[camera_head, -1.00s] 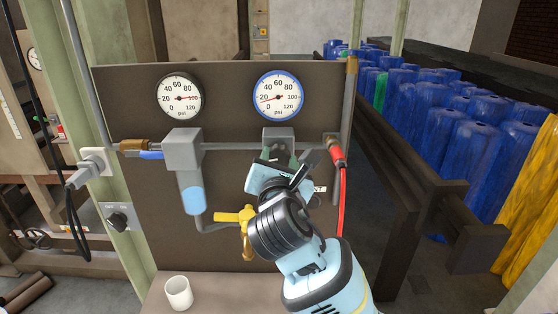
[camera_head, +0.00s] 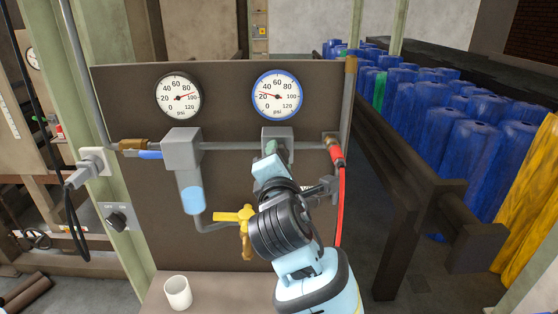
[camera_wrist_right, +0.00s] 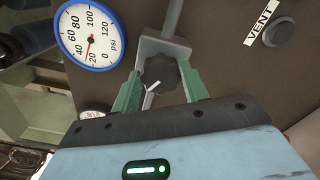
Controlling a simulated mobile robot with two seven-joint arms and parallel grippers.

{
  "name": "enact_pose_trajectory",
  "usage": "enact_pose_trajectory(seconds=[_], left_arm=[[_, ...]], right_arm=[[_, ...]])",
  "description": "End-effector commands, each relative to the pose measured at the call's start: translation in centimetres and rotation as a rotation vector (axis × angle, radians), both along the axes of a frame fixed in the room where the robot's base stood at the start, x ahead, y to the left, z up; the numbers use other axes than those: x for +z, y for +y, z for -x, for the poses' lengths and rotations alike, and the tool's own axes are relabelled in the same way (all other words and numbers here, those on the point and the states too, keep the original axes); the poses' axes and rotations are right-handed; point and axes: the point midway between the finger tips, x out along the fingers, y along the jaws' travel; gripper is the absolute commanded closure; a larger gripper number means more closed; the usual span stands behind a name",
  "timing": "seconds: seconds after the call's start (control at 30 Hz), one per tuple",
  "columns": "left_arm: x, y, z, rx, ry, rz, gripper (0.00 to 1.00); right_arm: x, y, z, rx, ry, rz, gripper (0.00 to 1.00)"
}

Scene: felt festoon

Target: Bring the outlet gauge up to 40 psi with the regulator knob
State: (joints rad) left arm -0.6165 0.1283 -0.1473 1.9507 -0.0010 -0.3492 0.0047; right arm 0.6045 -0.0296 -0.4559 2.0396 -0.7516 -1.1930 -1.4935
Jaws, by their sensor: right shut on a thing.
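The outlet gauge (camera_head: 277,95) has a blue rim and hangs at the right of the brown panel. Its red needle points left and slightly up, between 20 and 40 psi; the wrist view also shows this gauge (camera_wrist_right: 91,38). The black ribbed regulator knob (camera_wrist_right: 162,70) with a white mark is below the grey regulator block (camera_head: 277,138). My right gripper (camera_wrist_right: 160,78) is shut on the knob, one green finger on each side. In the head view this gripper (camera_head: 278,150) hides the knob. My left gripper is not in view.
A dark-rimmed gauge (camera_head: 179,97) at left reads between 80 and 100. A yellow valve handle (camera_head: 233,216) and a red hose (camera_head: 341,200) are close to my right arm. A white cup (camera_head: 177,292) stands on the ledge below. A VENT label (camera_wrist_right: 262,22) is beside a round button (camera_wrist_right: 278,33).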

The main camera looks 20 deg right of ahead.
Motion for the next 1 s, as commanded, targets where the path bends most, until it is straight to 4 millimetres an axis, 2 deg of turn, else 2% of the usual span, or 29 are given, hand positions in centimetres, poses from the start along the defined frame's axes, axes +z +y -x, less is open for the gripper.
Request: enact_pose_trajectory(seconds=[0.6,0.63,0.77,1.0], left_arm=[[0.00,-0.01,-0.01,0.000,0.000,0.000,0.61],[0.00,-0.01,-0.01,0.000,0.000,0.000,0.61],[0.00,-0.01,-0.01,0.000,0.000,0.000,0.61],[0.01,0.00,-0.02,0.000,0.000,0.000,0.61]], right_arm=[[-0.09,0.03,0.00,0.001,-0.010,-0.040,0.79],[-0.09,0.03,0.00,0.001,-0.010,-0.040,0.52],[-0.08,0.02,-0.01,0.000,-0.010,-0.040,0.35],[-0.05,0.01,0.00,0.001,-0.011,-0.040,0.34]])
